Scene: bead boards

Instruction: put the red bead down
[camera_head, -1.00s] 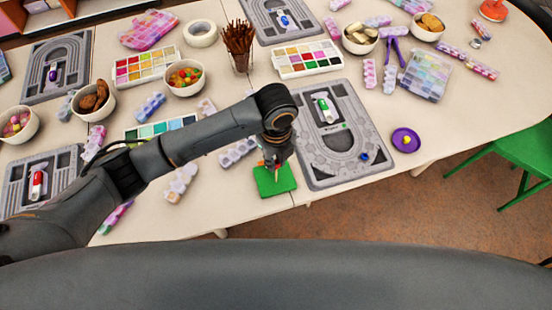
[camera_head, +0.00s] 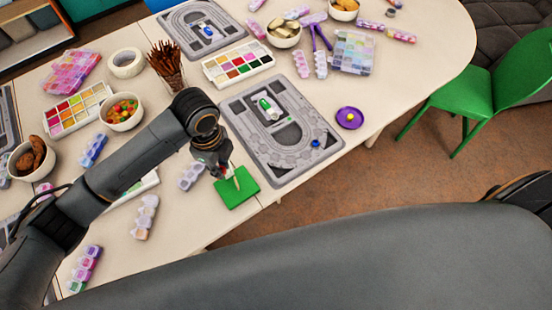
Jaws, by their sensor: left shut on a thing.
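My left gripper (camera_head: 236,179) points down over the green mat (camera_head: 239,198) at the table's front edge. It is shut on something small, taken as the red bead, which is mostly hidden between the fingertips. I cannot tell if the fingertips touch the mat. My right gripper is not in view.
A grey bead board (camera_head: 310,160) lies right of the mat, with a blue bead (camera_head: 315,143) on it. A purple saucer (camera_head: 349,125) with a yellow bead stands further right. Bead boxes and bowls crowd the left and back. A green chair (camera_head: 520,75) stands right of the table.

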